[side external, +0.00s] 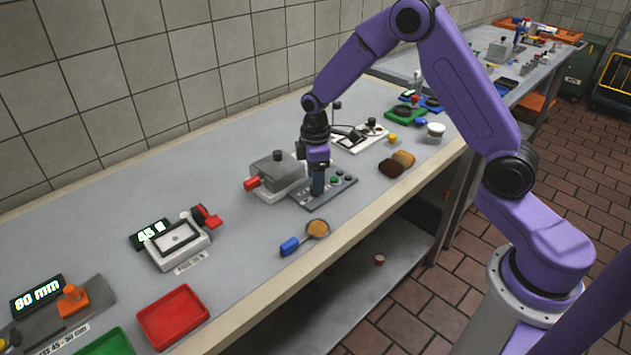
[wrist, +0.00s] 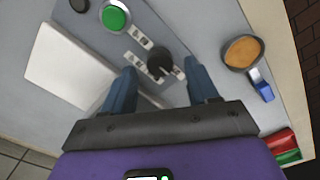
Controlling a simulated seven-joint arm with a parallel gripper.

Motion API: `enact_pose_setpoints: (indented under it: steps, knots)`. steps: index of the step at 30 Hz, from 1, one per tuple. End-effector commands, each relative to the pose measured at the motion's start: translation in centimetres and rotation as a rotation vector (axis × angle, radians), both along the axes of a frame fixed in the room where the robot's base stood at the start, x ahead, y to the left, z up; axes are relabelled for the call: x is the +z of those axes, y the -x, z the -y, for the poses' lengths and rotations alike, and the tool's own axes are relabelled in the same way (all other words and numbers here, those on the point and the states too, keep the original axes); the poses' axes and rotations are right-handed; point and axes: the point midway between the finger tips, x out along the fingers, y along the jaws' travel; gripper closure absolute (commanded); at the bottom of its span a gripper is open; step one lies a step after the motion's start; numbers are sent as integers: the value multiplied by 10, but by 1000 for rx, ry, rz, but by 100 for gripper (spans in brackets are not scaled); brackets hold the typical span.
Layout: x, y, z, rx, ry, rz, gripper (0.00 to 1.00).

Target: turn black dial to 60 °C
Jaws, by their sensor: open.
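The black dial (wrist: 160,62) sits on a grey control panel (wrist: 95,22) with small white labels around it. In the wrist view the dial lies just beyond and between the fingertips. My gripper (wrist: 160,88) is open and empty, with one blue finger on each side. In the side external view my gripper (side external: 317,185) points down over the panel (side external: 340,190) and hides the dial. The label text and the dial's setting are too small to read. I cannot tell whether the fingers touch the dial.
A green button (wrist: 115,17) sits on the panel. A grey box with a red handle (side external: 278,172) stands close to its left. A blue-handled ladle (side external: 305,236) lies in front. Brown pieces (side external: 392,167) lie to the right.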

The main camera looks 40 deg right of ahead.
Motion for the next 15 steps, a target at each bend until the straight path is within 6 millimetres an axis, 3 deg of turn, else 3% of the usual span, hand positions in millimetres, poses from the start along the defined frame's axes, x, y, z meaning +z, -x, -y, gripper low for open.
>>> enact_pose_setpoints:
  steps: [6, 15]
  knots:
    - [-16, 0, 0, 0, 0, 1, 41]
    - [-18, 0, 0, 0, 0, 1, 41]
